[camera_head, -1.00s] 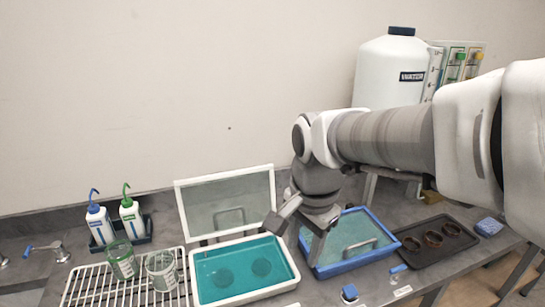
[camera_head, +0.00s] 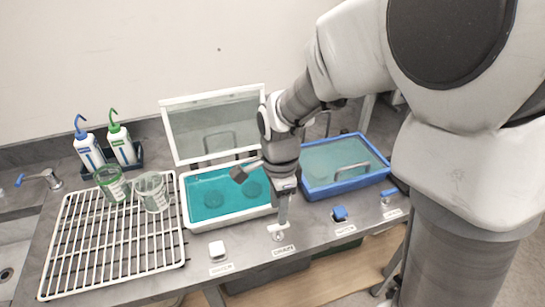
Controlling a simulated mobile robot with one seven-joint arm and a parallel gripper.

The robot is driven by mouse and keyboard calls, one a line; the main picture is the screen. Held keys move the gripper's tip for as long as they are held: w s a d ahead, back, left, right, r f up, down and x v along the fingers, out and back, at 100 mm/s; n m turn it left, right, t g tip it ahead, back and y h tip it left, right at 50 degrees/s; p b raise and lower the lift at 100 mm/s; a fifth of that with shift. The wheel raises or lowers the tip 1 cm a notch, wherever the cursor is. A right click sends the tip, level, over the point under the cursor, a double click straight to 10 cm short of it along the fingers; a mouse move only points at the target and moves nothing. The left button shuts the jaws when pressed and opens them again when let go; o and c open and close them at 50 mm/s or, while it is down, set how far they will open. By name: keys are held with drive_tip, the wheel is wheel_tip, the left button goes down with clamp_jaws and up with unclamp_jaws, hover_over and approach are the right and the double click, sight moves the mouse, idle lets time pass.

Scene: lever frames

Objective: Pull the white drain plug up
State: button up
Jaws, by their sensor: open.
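The white drain plug (camera_head: 278,236) is at the counter's front edge, just before the white-rimmed tray. Only a small pale part of it shows above a label that seems to read DRAIN. My gripper (camera_head: 261,200) is open and empty, with its fingers spread wide. One finger points left over the tray. The other points down and hides most of the plug. I cannot tell whether that finger touches it.
The white-rimmed tray (camera_head: 234,218) holds teal liquid; its lid (camera_head: 213,128) stands open behind. A white square knob (camera_head: 217,250) is left of the plug. At right are a blue tray (camera_head: 347,188), a blue knob (camera_head: 340,213) and a blue handle (camera_head: 388,192). A rack (camera_head: 75,262) stands left.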

sight(278, 225)
wheel_tip(278, 225, down, 7)
drive_tip(key=shift+f+b, duration=0.15)
drive_tip(key=shift+b, duration=0.25)
clamp_jaws()
idle(1.3)
